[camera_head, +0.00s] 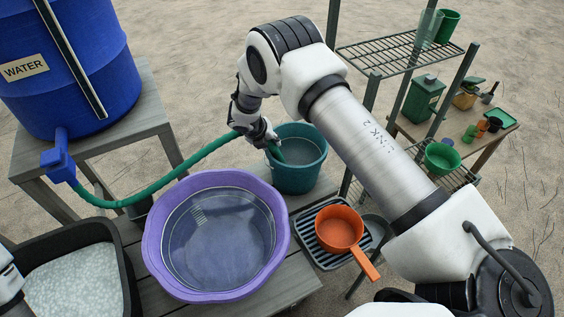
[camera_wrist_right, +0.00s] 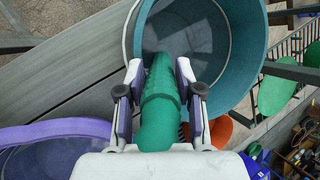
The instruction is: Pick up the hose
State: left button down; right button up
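The green hose (camera_head: 165,181) runs from the blue tap on the water barrel, sags, then rises to my right gripper (camera_head: 262,139). In the right wrist view the hose (camera_wrist_right: 160,108) lies between the two fingers of my right gripper (camera_wrist_right: 160,72), which is shut on it near its free end. The hose end points down into the teal bucket (camera_head: 312,158); the bucket also shows in the wrist view (camera_wrist_right: 255,45). Part of my left arm shows at the lower left edge of the head view; its fingers are not in view.
A purple basin (camera_head: 156,265) with clear liquid sits on the grey wooden bench, beside a black tub (camera_head: 120,262) of pale material. An orange pan (camera_head: 338,229) rests on a black rack. The blue barrel (camera_head: 95,45) stands at left; metal shelves (camera_head: 395,52) stand at right.

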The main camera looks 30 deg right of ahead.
jog(key=shift+c, duration=1.4)
